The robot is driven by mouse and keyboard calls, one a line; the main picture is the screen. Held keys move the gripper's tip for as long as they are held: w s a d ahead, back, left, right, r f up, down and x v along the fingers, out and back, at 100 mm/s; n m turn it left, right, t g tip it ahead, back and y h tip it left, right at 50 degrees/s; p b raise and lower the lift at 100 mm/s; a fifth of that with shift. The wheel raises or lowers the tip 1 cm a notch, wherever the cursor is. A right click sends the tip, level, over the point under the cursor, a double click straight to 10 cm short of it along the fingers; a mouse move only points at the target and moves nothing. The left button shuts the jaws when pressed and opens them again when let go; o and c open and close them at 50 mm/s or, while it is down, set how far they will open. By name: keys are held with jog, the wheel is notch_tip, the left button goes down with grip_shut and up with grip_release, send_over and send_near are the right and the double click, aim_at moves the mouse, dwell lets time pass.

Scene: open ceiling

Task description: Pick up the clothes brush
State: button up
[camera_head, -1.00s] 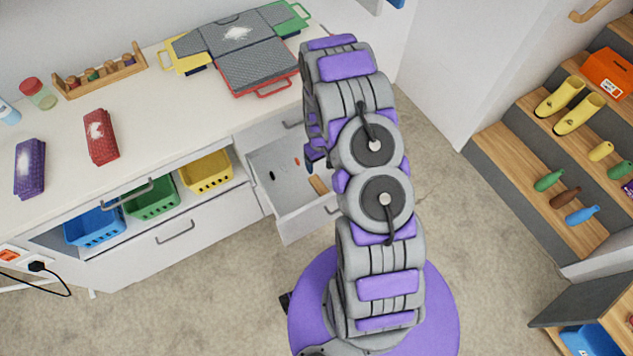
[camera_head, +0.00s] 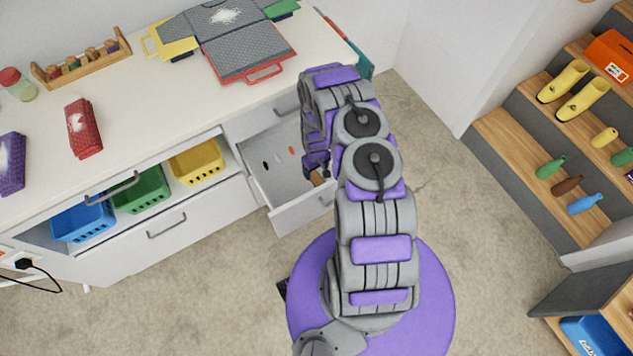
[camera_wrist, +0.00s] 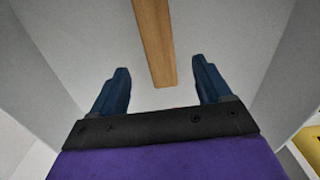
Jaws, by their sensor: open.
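The open drawer (camera_head: 292,209) holds a brown wooden piece (camera_head: 318,178), mostly hidden behind my arm in the head view. In the wrist view a long wooden handle (camera_wrist: 155,45) runs down from the top edge and ends between my fingers; it looks like the clothes brush's handle, but no bristles show. My gripper (camera_wrist: 160,88) is open, with one blue finger on each side of the handle's end and a gap on both sides. In the head view my gripper (camera_head: 315,168) hangs over the drawer.
The drawer's walls are close on both sides in the wrist view. Blue, green and yellow baskets (camera_head: 197,162) stand in the open shelf to the left. The worktop (camera_head: 190,105) is above.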

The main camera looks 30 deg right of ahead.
aim_at(317, 178)
jog(key=shift+w+d+f+b, duration=0.1)
jog(key=shift+d+f+b, duration=0.05)
jog(key=shift+f, duration=0.4)
jog(key=shift+d+f+b, duration=0.1)
jog(key=shift+f+b, duration=0.05)
jog(key=shift+f, duration=0.35)
jog(key=shift+a+f+b, duration=0.35)
jog(key=shift+f, duration=0.25)
jog(key=f, duration=0.1)
jog(key=f+b, duration=0.1)
jog(key=f, duration=0.1)
jog(key=shift+s+f+b, duration=0.25)
jog(key=shift+f+b, duration=0.1)
jog(key=shift+b, duration=0.05)
jog(key=shift+d+f, duration=0.15)
jog(key=shift+f, duration=0.1)
jog(key=shift+d+r, duration=0.1)
jog(key=shift+d, duration=0.1)
jog(key=shift+c, duration=0.4)
jog(key=shift+a, duration=0.25)
jog(key=c, duration=0.5)
jog(key=shift+d, duration=0.1)
jog(key=c, duration=0.6)
jog(key=shift+r, duration=0.1)
